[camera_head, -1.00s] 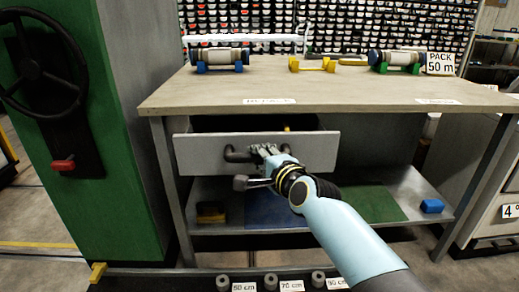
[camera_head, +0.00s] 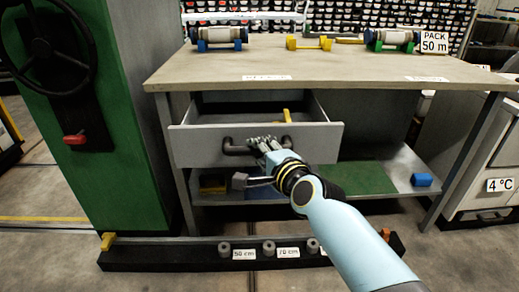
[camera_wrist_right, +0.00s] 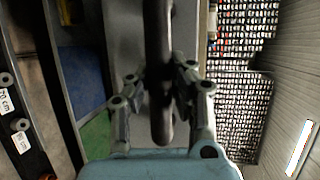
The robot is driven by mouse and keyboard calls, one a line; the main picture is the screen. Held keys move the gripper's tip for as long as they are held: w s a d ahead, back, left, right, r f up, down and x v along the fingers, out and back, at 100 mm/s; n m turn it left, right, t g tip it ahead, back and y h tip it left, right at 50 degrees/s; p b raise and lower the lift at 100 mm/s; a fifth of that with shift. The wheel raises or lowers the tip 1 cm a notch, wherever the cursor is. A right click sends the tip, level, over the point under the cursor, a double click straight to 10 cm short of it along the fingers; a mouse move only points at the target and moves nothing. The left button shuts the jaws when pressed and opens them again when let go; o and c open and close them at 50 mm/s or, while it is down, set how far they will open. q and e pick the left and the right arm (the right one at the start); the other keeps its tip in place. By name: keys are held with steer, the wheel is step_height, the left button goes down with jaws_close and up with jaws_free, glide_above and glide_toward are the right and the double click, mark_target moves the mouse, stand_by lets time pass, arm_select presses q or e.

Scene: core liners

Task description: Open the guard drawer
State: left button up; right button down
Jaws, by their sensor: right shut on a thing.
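The guard drawer (camera_head: 315,143) is a grey drawer under the workbench top. It stands partly open, and its inside shows behind the front panel, with a yellow thing (camera_head: 287,116) in it. A dark bar handle (camera_head: 236,147) runs across the drawer front. My right gripper (camera_head: 264,146) is shut on the handle. In the right wrist view the handle (camera_wrist_right: 160,60) passes between the two fingers of the gripper (camera_wrist_right: 158,95). My left gripper is not in view.
A shelf (camera_head: 400,165) lies below the drawer. A green machine (camera_head: 110,150) with a handwheel stands at left. A low black rail (camera_head: 180,256) lies on the floor in front.

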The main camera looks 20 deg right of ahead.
steer(key=c, duration=1.1)
jaws_free()
steer(key=v, duration=1.2)
steer(key=shift+f, duration=0.1)
steer(key=s+d+f+n+g, duration=0.15)
steer(key=s+f, duration=0.35)
steer(key=f, duration=0.5)
steer(key=s+d+f+n+g+h, duration=0.1)
steer(key=s+f+n+g, duration=0.15)
steer(key=s+f, duration=0.45)
steer(key=s+d+f+n+g, duration=0.2)
steer(key=f+g, duration=0.1)
steer(key=f, duration=0.9)
steer(key=s+d+f+n+g, duration=0.2)
steer(key=s+f+n, duration=0.2)
steer(key=s, duration=0.7)
steer(key=s+d+f+n+g+h, duration=0.1)
steer(key=s+d+f+n+g, duration=0.1)
steer(key=s+f, duration=0.4)
steer(key=s+d+f+n+g, duration=0.3)
steer(key=s+f+n+g, duration=0.1)
steer(key=s, duration=1.2)
step_height(320, 180, down, 2)
steer(key=shift+d+f+n+h, duration=0.15)
steer(key=shift+n+h, duration=0.25)
steer(key=shift+n, duration=0.5)
